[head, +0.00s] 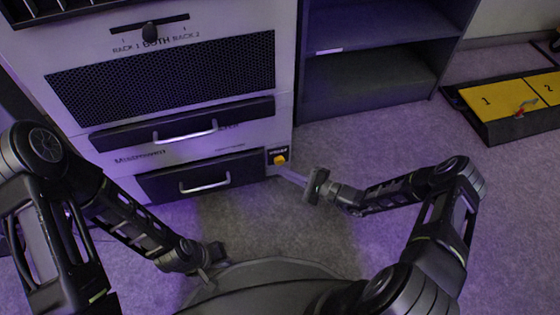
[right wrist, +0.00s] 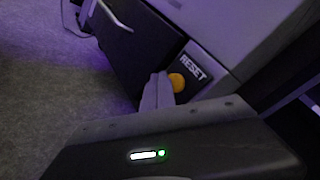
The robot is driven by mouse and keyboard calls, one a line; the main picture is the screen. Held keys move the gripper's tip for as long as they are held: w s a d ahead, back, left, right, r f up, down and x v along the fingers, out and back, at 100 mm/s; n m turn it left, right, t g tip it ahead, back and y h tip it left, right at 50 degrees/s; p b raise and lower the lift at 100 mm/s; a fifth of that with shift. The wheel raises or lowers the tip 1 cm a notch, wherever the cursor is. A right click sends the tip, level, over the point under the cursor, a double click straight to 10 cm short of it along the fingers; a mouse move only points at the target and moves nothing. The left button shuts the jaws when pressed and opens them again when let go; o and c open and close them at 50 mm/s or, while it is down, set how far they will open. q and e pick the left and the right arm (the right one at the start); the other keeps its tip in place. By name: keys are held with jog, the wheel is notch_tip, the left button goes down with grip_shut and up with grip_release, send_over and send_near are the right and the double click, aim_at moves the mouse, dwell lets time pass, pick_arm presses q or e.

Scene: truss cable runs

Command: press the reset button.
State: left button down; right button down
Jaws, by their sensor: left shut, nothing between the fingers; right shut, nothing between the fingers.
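The orange reset button (head: 280,160) sits on a dark plate at the lower right of the white cabinet's front. In the right wrist view the button (right wrist: 177,82) shows beside the word RESET. My right gripper (head: 284,174) is shut and empty, its fingertips just below the button in the head view. In the right wrist view the shut fingertips (right wrist: 158,80) appear immediately left of the button and slightly overlap its edge. I cannot tell whether they touch it. My left gripper (head: 212,262) is shut and low over the floor, away from the cabinet; its fingertips are hard to make out.
The white cabinet (head: 275,133) has two dark drawers with metal handles (head: 205,180) and a rack selector knob (head: 149,32) above. A dark shelf unit (head: 365,85) stands to its right. A yellow numbered floor case (head: 495,100) lies far right. Carpet between is clear.

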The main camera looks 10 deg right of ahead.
dwell(0.3)
jog(key=shift+s+d+p, duration=0.15)
jog(key=shift+s+p, duration=1.05)
jog(key=shift+s, duration=1.3)
